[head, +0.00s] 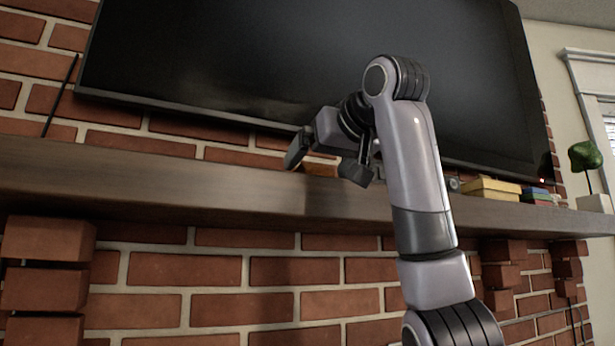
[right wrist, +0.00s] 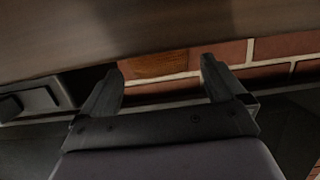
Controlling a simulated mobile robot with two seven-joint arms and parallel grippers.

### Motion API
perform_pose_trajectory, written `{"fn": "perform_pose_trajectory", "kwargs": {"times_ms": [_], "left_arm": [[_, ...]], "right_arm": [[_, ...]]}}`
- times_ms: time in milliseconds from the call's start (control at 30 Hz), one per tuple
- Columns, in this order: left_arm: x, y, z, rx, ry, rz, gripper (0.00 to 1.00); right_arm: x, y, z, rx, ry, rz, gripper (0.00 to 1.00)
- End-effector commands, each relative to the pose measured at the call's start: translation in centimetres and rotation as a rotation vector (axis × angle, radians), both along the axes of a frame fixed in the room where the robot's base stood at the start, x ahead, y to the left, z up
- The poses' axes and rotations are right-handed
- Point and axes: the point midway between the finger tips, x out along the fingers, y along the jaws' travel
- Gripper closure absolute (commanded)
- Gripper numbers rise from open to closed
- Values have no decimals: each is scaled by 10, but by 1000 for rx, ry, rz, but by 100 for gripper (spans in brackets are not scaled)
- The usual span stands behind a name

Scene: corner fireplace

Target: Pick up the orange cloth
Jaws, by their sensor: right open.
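A small orange patch, which looks like the orange cloth (head: 320,169), lies on the wooden mantel (head: 120,170) below the TV, partly hidden by my right gripper. My right gripper (head: 323,174) is open, with one finger to each side of the patch in the head view. In the right wrist view an orange-brown patch, likely the cloth (right wrist: 155,64), shows between the two open fingertips (right wrist: 161,66). I cannot tell whether the fingers touch it. My left gripper is not in view.
A large black TV (head: 250,60) hangs on the brick wall just behind my right arm. Yellow boxes (head: 491,188), small colored items (head: 537,194) and a green plant (head: 585,155) stand at the right. The mantel's left part is clear.

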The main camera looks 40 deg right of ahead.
Motion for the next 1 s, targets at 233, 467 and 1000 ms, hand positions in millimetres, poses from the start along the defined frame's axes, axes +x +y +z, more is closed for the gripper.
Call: {"fn": "perform_pose_trajectory", "kwargs": {"times_ms": [233, 467, 1000], "left_arm": [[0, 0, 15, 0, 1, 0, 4], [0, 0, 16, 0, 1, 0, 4], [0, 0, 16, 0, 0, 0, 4]], "right_arm": [[35, -10, -6, 0, 4, -1, 3], [45, -13, -9, 0, 1, 1, 3], [44, -13, -9, 0, -1, 1, 59]]}}
